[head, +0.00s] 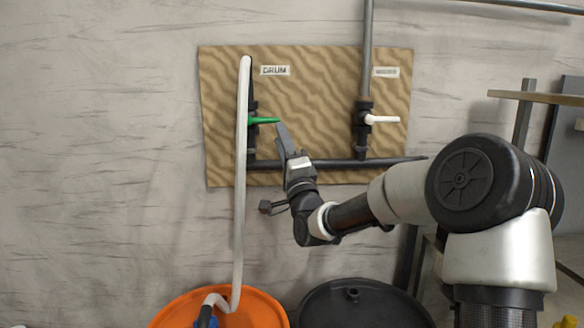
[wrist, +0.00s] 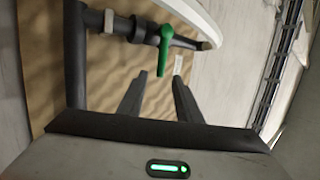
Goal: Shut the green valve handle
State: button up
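The green valve handle (head: 265,121) sticks out level to the right from the left black valve, under the "DRUM" label (head: 275,70) on the wavy brown board (head: 310,100). In the wrist view the green handle (wrist: 165,48) lies just beyond the fingertips, its free end pointing toward the gap between them. My gripper (head: 281,127) is just right of and slightly below the handle's tip in the head view. In the wrist view my gripper (wrist: 160,77) has its fingers spread apart with nothing between them. Whether a finger touches the handle cannot be told.
A white hose (head: 241,170) runs down close left of the green handle to an orange drum (head: 262,308). A second valve with a white handle (head: 384,119) sits right. A black pipe (head: 340,163) crosses below. A black drum (head: 375,300) and shelf (head: 535,97) stand right.

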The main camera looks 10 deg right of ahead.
jog(key=v, duration=1)
jog(key=shift+a, duration=0.1)
